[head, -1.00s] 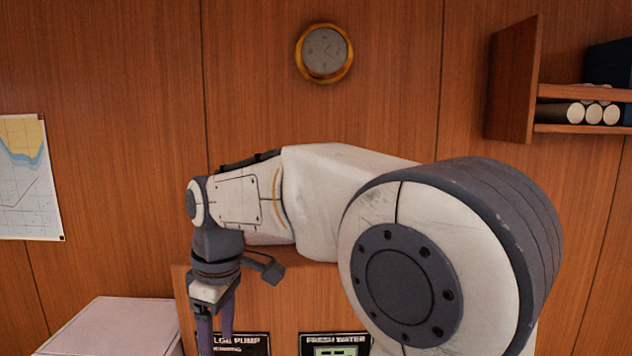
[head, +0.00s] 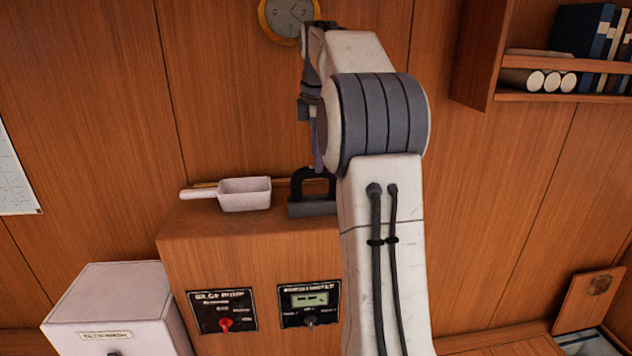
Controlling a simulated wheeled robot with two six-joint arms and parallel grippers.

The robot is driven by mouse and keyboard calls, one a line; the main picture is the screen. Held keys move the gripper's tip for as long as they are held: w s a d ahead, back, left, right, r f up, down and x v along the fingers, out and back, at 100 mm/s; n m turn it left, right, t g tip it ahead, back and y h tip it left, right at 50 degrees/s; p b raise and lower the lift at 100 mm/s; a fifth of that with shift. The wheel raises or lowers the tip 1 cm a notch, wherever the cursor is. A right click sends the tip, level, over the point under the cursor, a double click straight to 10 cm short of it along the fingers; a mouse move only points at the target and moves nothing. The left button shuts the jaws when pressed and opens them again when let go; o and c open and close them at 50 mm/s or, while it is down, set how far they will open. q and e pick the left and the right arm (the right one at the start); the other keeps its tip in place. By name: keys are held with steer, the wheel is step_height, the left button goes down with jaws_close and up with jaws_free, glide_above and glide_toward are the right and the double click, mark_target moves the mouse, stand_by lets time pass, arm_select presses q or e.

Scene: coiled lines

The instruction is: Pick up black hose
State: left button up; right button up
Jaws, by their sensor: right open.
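I cannot make out a black hose in the head view. My right gripper (head: 318,160) points down above the back of the wooden cabinet top and is partly hidden behind my own right arm. Its purple-grey fingers show edge-on; it is open, and nothing shows between them. A dark shackle-shaped object (head: 312,206) stands below it on the cabinet top, partly covered by my arm. My left gripper is out of view.
A white scoop (head: 245,195) lies on the wooden cabinet (head: 190,262), left of the shackle-shaped object. Two switch panels (head: 222,311) are on its front. A pale box (head: 110,292) stands left. A wall shelf (head: 560,96) with rolls and books is at upper right.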

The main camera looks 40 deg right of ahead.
mark_target(318, 177)
steer(key=f, duration=0.1)
steer(key=f+p, duration=0.1)
steer(key=f, duration=0.2)
steer(key=shift+w+d+f+p, duration=0.2)
steer(key=shift+d+f+p, duration=0.05)
steer(key=shift+d+p, duration=0.05)
steer(key=shift+w+f, duration=0.1)
steer(key=shift+f, duration=0.3)
jaws_close()
